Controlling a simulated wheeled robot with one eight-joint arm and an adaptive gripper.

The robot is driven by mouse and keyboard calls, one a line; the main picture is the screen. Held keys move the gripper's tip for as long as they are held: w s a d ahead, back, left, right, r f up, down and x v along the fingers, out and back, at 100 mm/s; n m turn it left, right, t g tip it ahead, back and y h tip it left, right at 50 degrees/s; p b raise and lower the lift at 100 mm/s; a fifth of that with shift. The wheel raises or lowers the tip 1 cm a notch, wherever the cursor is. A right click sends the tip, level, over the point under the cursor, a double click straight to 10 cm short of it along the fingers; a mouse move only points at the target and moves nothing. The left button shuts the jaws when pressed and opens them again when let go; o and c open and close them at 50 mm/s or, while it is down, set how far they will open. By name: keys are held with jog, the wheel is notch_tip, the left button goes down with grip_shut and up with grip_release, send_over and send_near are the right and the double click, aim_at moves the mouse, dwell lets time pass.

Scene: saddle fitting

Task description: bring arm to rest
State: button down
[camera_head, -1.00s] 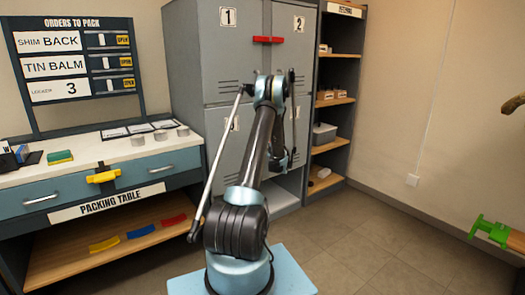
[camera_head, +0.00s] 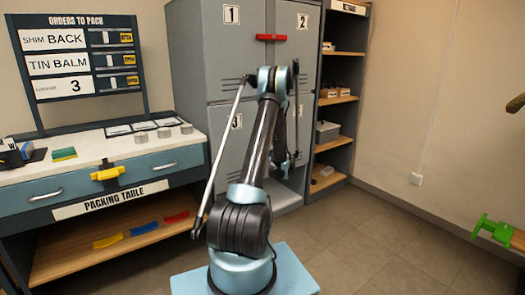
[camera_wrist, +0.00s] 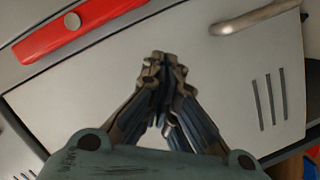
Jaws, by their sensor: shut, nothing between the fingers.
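My arm (camera_head: 262,150) stands raised in the middle of the head view, in front of the grey lockers. My gripper (camera_wrist: 165,62) shows in the wrist view with its fingertips together and nothing between them. It points at a pale locker door; whether it touches the door cannot be told, but the fingers hold nothing. In the head view the fingertips are hidden behind my arm.
Grey lockers (camera_head: 190,60) with a red bar (camera_head: 271,37) stand behind my arm. The packing table (camera_head: 110,148) is at left, a shelf unit (camera_head: 341,90) right of the lockers. A green clamp-like thing (camera_head: 492,230) is at far right. Floor at right is clear.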

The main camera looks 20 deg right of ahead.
jog(key=shift+s+a, duration=0.15)
jog(key=shift+s, duration=1.95)
